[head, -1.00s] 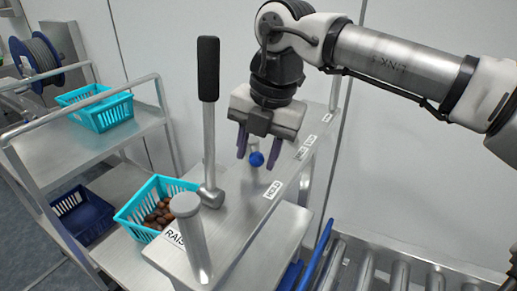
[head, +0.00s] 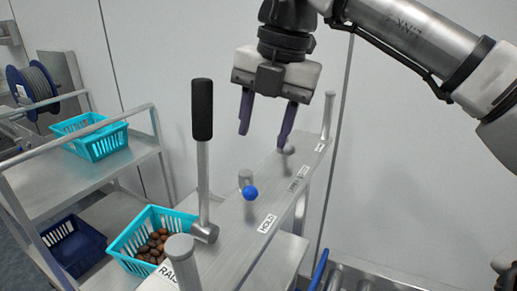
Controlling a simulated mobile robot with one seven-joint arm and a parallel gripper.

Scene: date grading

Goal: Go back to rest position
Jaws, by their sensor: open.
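My gripper (head: 267,118) is at the upper middle of the head view, pointing down. Its two purple fingers are apart, with nothing between them. It hangs above the narrow metal panel (head: 238,243), behind and above the blue ball knob (head: 250,192). The lever with a black handle (head: 202,110) stands upright at the panel's left side, apart from my gripper. The knob sits beside a short metal post (head: 245,178).
A turquoise basket with dates (head: 125,241) stands left of the lever's foot. Another turquoise basket (head: 98,146) is on the cart shelf, with a dark blue bin (head: 73,248) below. A cable reel (head: 36,90) is at far left. Rollers (head: 352,279) lie lower right.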

